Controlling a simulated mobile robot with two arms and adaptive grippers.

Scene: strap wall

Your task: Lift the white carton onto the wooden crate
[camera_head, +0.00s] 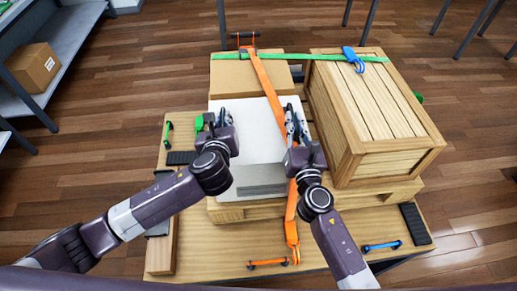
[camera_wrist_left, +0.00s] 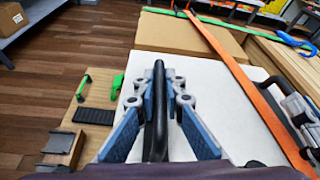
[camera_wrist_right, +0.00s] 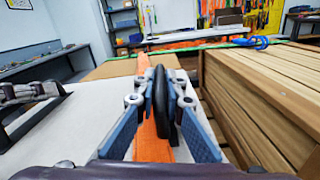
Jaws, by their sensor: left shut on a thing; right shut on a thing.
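The white carton (camera_head: 257,149) stands on a wooden pallet in the middle of the head view; its top also fills much of the left wrist view (camera_wrist_left: 210,85). My left gripper (camera_head: 219,120) is shut on a black handle (camera_wrist_left: 157,110) at the carton's left side. My right gripper (camera_head: 294,122) is shut on another black handle (camera_wrist_right: 163,105) at its right side. An orange strap (camera_head: 268,90) runs over the carton's right part, passing close by the right gripper. The wooden crate (camera_head: 370,95) stands close to the right, with a slatted top. The carton's underside is hidden.
A brown cardboard box (camera_head: 235,78) stands behind the carton. A green strap (camera_head: 300,56) with a blue buckle (camera_head: 353,58) crosses the box and crate. The pallet (camera_head: 240,212) rests on a wooden platform (camera_head: 215,250). Shelves stand at left; most of the crate top is clear.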

